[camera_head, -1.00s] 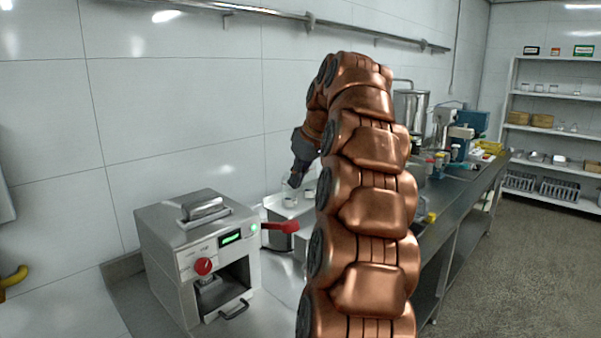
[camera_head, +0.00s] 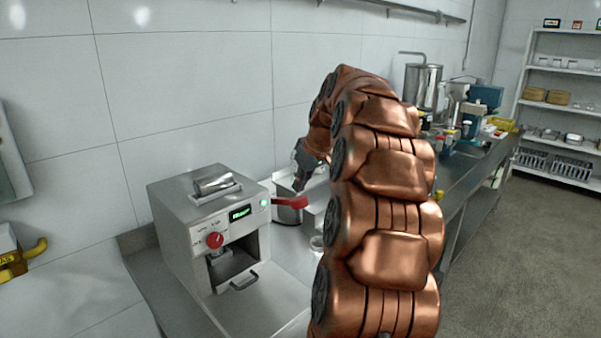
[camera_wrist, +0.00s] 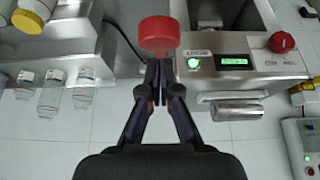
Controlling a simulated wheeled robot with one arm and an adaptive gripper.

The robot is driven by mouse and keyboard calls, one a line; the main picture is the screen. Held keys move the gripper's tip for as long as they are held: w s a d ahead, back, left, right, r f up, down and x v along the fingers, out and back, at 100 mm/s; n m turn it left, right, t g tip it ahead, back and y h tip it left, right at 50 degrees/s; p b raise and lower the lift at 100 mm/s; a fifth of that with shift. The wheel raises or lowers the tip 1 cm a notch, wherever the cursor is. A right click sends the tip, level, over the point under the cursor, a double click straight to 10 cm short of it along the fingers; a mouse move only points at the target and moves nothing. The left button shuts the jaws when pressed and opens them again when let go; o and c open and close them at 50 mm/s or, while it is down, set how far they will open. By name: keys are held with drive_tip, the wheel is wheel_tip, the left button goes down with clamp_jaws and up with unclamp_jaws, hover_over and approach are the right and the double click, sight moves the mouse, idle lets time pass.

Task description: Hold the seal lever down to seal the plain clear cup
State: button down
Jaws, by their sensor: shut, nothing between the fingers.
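The sealing machine (camera_head: 213,243) is a steel box with a red knob and a lit green display. Its red seal lever (camera_head: 290,202) sticks out to the right, roughly level. My gripper (camera_head: 298,186) is shut and empty, just above and behind the lever. In the wrist view the shut fingertips (camera_wrist: 158,66) lie close to the lever's red end (camera_wrist: 158,34); I cannot tell whether they touch it. The machine's front opening holds a dark-shadowed part, and I cannot make out a cup inside. The plain clear cup cannot be told for sure.
Several clear containers (camera_wrist: 50,92) stand beside the machine in the wrist view. Jars with a yellow lid (camera_wrist: 28,20) and a white lid are near them. A steel roll (camera_head: 213,183) lies on top of the machine.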

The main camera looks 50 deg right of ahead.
drive_tip(key=shift+s+f, duration=0.25)
drive_tip(key=shift+f, duration=0.5)
